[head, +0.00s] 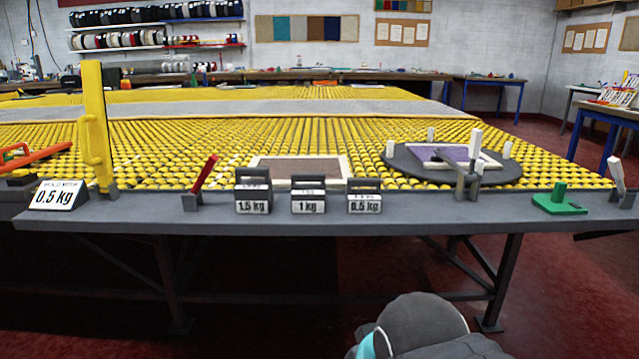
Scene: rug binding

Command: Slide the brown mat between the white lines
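The brown mat (300,170) lies flat near the front edge of the yellow roller table (190,150), just behind the weights. It has a pale border, and its front edge is partly hidden by the weights. I cannot make out the white lines clearly; only faint pale marks show among the rollers left of the mat. My gripper is not in view. Only a grey and teal part of my arm shows at the bottom, below and in front of the table, well apart from the mat.
A dark round turntable (510,174) with white pegs and a purple mat (455,154) is at right. A yellow post (95,120) stands left.

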